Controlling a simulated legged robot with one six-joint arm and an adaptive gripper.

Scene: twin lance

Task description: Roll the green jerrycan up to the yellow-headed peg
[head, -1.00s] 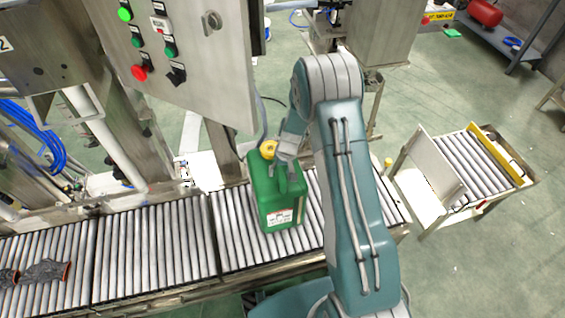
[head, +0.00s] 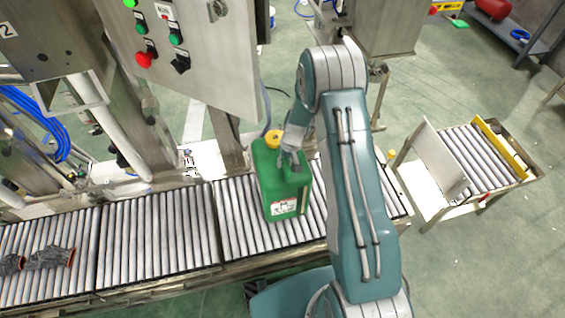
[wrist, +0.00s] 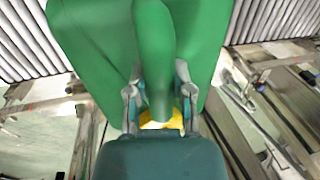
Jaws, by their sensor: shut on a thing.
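The green jerrycan (head: 283,190) stands upright on the roller conveyor (head: 166,240), with its yellow cap (head: 273,137) on top and a white label low on its front. My gripper (head: 291,160) is at the jerrycan's top and is shut on its handle. In the wrist view the two fingers (wrist: 160,92) lie on either side of the green handle (wrist: 155,45); the cap is partly hidden. A small yellow head, which looks like the peg (head: 391,155), shows at the conveyor's right end, to the right of my arm. The arm hides part of the rollers between.
Dark gloves (head: 48,258) lie on the rollers at the far left. A control panel (head: 205,50) hangs above and behind the jerrycan. A separate roller cart (head: 480,160) stands at the right. The visible rollers beside the jerrycan are clear.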

